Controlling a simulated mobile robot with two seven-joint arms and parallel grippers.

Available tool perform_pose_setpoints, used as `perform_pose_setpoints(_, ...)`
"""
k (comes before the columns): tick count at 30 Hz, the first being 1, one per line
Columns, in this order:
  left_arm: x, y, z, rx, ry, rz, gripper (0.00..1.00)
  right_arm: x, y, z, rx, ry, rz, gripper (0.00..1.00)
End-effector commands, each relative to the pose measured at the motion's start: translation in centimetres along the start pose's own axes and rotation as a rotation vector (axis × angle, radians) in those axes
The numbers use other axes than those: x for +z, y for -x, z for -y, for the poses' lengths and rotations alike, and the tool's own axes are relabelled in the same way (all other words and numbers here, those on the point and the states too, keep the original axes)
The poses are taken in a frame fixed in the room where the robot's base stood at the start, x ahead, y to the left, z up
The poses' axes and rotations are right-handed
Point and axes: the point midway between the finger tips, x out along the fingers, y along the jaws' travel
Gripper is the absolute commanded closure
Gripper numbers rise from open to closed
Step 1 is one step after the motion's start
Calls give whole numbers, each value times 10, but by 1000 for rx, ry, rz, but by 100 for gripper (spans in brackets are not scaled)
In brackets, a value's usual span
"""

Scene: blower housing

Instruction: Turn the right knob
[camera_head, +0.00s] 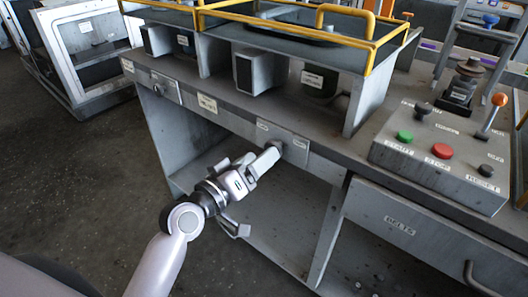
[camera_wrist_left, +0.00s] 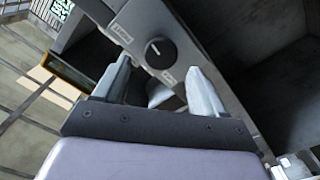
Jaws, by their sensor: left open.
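The right knob (camera_wrist_left: 159,50) is a round dark dial with a pale pointer line, set in a grey panel with small white labels. In the head view its plate (camera_head: 295,146) is on the front face of the workbench, and my gripper's upper finger covers much of the knob area. My left gripper (camera_head: 254,190) is in front of that plate, fingers spread. In the left wrist view my left gripper (camera_wrist_left: 160,68) is open and empty, with the knob ahead between the fingertip lines; I cannot tell whether either finger touches the panel. My right gripper is out of view.
Another knob (camera_head: 158,89) sits farther left on the bench front. A control box (camera_head: 440,150) with green and red buttons and levers stands at the right. Yellow rails (camera_head: 290,35) top the housing. A drawer (camera_head: 400,225) is below right. Open shelf space lies under the bench.

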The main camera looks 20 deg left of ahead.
Motion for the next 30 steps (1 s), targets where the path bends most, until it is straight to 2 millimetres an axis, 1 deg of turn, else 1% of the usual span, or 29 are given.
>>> perform_pose_setpoints(1,0,-8,-1,1,2,-1,29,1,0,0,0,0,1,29)
perform_pose_setpoints(3,0,-16,-1,1,2,-1,29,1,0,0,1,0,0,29)
perform_pose_setpoints(9,0,-32,0,0,-1,0,29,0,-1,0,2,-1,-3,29)
perform_pose_setpoints(19,1,-34,0,-2,-1,1,29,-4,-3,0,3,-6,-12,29)
perform_pose_setpoints(20,1,-34,0,-1,-1,2,36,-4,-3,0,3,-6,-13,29)
perform_pose_setpoints(21,1,-34,0,-1,-1,1,49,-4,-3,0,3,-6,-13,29)
perform_pose_setpoints(23,1,-34,0,-1,-1,1,68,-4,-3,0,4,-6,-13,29)
perform_pose_setpoints(24,1,-34,0,-1,-1,1,81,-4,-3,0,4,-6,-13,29)
perform_pose_setpoints(25,1,-34,0,-2,-1,1,86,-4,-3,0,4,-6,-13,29)
perform_pose_setpoints(30,1,-34,0,-2,-7,2,85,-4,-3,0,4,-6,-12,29)
